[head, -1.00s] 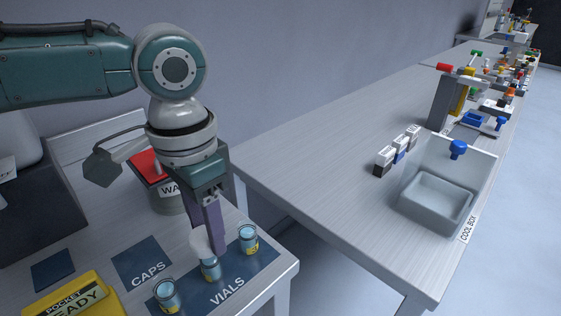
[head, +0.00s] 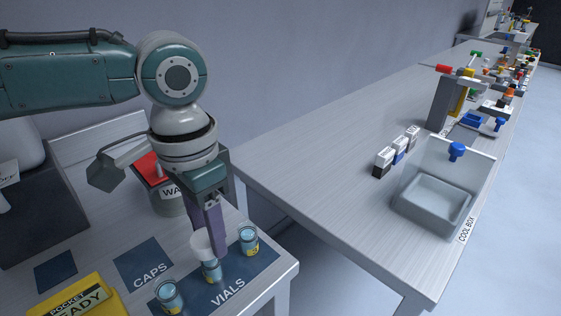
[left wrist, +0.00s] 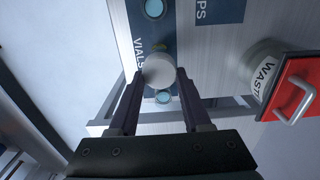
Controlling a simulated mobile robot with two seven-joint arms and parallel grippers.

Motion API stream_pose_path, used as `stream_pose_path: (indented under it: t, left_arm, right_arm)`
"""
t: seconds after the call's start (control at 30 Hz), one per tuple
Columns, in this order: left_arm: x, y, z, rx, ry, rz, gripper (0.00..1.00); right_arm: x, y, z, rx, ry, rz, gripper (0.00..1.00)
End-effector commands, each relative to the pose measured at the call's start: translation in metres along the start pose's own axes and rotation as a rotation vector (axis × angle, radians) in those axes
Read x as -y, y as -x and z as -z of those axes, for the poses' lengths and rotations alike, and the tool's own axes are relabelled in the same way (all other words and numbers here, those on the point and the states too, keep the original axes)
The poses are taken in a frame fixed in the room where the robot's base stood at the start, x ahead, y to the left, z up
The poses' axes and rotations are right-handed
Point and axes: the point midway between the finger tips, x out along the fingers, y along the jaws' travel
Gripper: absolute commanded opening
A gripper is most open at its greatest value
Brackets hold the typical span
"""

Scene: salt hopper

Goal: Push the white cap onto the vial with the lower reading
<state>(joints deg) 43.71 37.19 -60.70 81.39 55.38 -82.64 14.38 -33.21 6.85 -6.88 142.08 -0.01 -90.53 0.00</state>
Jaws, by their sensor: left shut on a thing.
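My left gripper (head: 209,246) points down and is shut on the white cap (head: 202,245). In the left wrist view the cap (left wrist: 158,70) sits between the two fingertips. The cap is just above the middle vial (head: 211,271), overlapping its top in the head view; I cannot tell whether they touch. The front vial (head: 170,296) and the back vial (head: 249,241) stand upright and uncapped on the blue VIALS mat (head: 262,262). All hold bluish liquid and bear yellow labels too small to read. My right gripper is not in view.
The blue CAPS mat (head: 143,262) is bare. A WASTE pot (head: 170,200) with a red lid stands behind my gripper. Another bench on the right carries a cool box (head: 435,205).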

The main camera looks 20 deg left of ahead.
Motion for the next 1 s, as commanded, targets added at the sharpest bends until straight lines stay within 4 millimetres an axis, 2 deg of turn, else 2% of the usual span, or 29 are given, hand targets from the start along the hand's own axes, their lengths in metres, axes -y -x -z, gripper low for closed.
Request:
stream_pose_path:
  t: [1.0]
  left_arm:
    - [0.0003, -0.0001, -0.0002, 0.000, 0.000, 0.000, 0.00]
  right_arm:
    - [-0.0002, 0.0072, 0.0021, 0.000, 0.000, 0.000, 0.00]
